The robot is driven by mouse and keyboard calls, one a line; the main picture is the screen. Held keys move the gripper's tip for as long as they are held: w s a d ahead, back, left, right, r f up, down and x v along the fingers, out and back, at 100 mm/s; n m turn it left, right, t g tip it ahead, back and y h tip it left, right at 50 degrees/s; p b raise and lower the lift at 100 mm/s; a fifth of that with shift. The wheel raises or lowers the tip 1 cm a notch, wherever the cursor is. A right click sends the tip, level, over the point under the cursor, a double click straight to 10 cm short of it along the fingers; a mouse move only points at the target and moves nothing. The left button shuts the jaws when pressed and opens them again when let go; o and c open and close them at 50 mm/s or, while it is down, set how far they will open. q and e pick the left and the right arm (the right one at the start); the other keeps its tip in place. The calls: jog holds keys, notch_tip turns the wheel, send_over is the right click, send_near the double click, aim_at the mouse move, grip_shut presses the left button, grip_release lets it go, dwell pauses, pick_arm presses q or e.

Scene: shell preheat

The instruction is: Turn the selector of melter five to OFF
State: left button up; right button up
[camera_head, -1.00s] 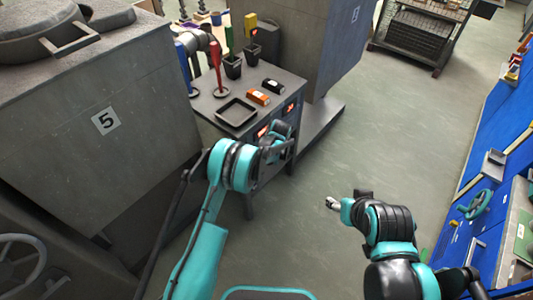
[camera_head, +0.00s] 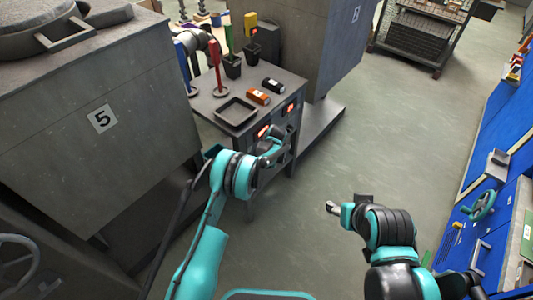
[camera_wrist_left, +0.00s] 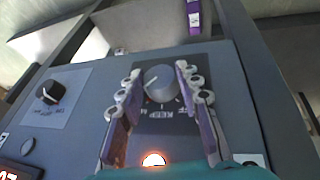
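Melter five, a big grey block with a "5" plate (camera_head: 102,118), stands at the left in the head view. My left gripper (camera_head: 274,144) is at the front panel of the dark stand beside it. In the left wrist view a round grey selector knob (camera_wrist_left: 160,83) sits on a dark plate with a "KEEP" label. The two purple-and-grey fingers of my left gripper (camera_wrist_left: 160,78) are apart, one on each side of this knob; contact is unclear. The head view hides this knob. My right gripper (camera_head: 333,207) hangs over the floor, its fingers too small to judge.
A second selector (camera_wrist_left: 50,93) is on the panel to the left, and a lit lamp (camera_wrist_left: 154,160) is below the knob. The stand's top holds a black tray (camera_head: 237,112), cups and an orange item (camera_head: 258,97). Blue cabinets (camera_head: 500,205) line the right; the floor between is clear.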

pick_arm(q)
jog(key=shift+s+a+f+n+t+h, duration=0.1)
jog(key=shift+n+t+h, duration=0.15)
jog(key=shift+t+h, duration=0.55)
jog(key=shift+s+a+f+n+t+h, duration=0.15)
jog(key=shift+t+h, duration=0.25)
jog(key=shift+t, duration=0.65)
jog(key=shift+s+n+t+h, duration=0.1)
jog(key=shift+n+t+h, duration=0.2)
jog(key=shift+t+h, duration=0.5)
jog(key=o, duration=1.2)
jog(key=shift+c, duration=0.2)
jog(key=v, duration=1.2)
jog(key=shift+d, duration=0.2)
